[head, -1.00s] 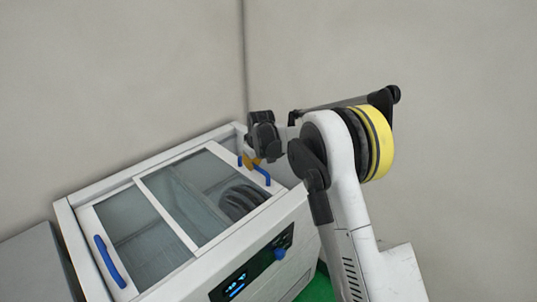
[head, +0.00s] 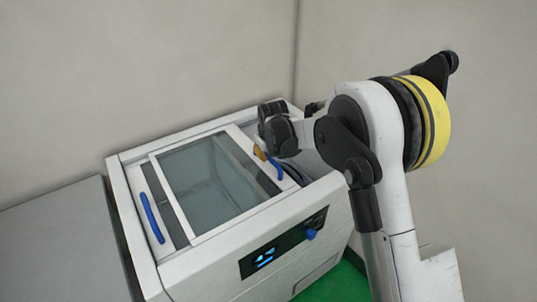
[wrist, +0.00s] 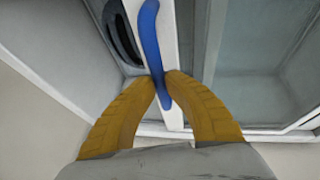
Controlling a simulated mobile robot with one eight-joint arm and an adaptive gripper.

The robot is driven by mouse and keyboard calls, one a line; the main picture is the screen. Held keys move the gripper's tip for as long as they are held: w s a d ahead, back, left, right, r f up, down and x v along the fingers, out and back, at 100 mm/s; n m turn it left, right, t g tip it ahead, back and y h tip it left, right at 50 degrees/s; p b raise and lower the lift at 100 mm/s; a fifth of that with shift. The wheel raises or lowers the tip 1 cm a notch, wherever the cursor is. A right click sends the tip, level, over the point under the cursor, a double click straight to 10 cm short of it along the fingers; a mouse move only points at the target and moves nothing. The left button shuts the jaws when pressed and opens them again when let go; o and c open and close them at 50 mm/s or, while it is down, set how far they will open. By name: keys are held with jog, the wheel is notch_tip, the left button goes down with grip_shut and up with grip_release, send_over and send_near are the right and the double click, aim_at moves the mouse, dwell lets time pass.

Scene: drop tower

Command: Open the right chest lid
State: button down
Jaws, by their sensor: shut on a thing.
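The white chest (head: 215,262) has a glass top with two sliding lids. The right lid (head: 205,180) is a glass pane in a white frame, with a curved blue handle (head: 276,170) at its right end. In the wrist view the same blue handle (wrist: 150,40) stands on the white lid edge. My gripper (wrist: 163,84) is shut on the handle's near end, one yellow finger on each side. In the head view my gripper (head: 259,153) is at the handle, partly hidden by its own links. The lid is partly slid left, leaving a narrow gap at the right.
The left lid has its own blue handle (head: 152,218). Dark rounded things (wrist: 122,35) lie inside the gap. The chest front carries a lit display (head: 265,258) and blue knob (head: 311,234). A grey box (head: 65,245) stands left of the chest; walls stand behind.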

jog(key=c, duration=1.4)
grip_release()
jog(key=shift+f, duration=0.15)
jog(key=v, duration=1.2)
